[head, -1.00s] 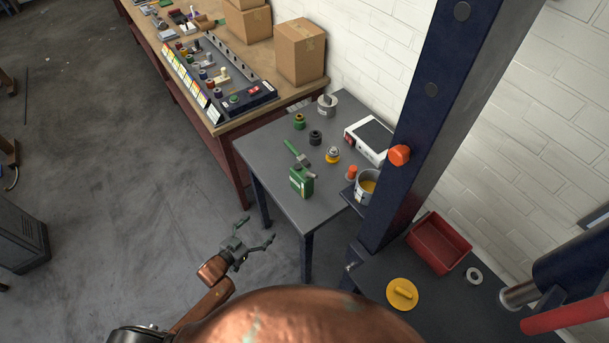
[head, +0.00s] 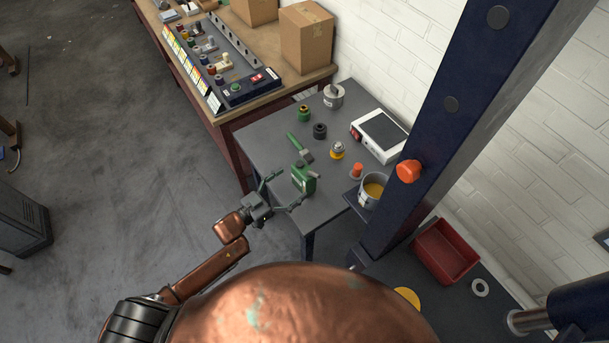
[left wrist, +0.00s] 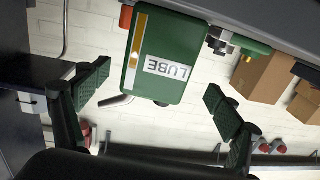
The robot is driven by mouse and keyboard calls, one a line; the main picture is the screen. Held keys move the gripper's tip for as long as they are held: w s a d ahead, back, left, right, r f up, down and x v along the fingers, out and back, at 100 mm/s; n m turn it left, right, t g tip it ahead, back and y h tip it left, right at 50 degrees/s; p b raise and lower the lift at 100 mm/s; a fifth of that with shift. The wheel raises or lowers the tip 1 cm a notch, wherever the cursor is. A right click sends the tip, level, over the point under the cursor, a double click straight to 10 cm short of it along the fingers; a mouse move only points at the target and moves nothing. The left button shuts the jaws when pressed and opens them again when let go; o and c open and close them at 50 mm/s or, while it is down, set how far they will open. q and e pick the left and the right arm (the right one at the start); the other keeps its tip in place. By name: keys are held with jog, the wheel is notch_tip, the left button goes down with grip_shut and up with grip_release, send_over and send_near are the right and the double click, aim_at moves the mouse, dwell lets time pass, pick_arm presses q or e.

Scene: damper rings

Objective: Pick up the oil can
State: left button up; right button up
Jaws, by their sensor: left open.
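The oil can is a green can (head: 304,180) standing near the front edge of the small grey table (head: 262,143) in the head view. In the left wrist view the green can (left wrist: 160,62) shows a white label reading LUBE and appears upside down, ahead of the fingers. My left gripper (head: 284,190) is open, its fingers spread just to the left of the can in the head view. In the left wrist view my left gripper (left wrist: 158,95) has a finger on each side below the can, with nothing held. My right gripper is not in view.
A green-handled brush or hammer (head: 299,147) lies behind the can. A yellow-based part (head: 337,151), an orange-capped item (head: 357,171), a pot with yellow contents (head: 372,192) and a white scale (head: 379,135) stand to the right.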

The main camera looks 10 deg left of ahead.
aim_at(298, 179)
pick_arm(q)
jog(key=x, duration=0.4)
jog(key=shift+w+d+r, duration=0.1)
jog(key=shift+d+r, duration=0.1)
jog(key=shift+d, duration=0.2)
jog(key=shift+w+d+f, duration=0.1)
jog(key=shift+w+d, duration=0.1)
jog(key=shift+w, duration=0.1)
jog(key=shift+w+d, duration=0.1)
jog(key=shift+w, duration=0.05)
jog(key=shift+c, duration=1.3)
jog(key=c, duration=1.3)
jog(key=shift+c, duration=0.4)
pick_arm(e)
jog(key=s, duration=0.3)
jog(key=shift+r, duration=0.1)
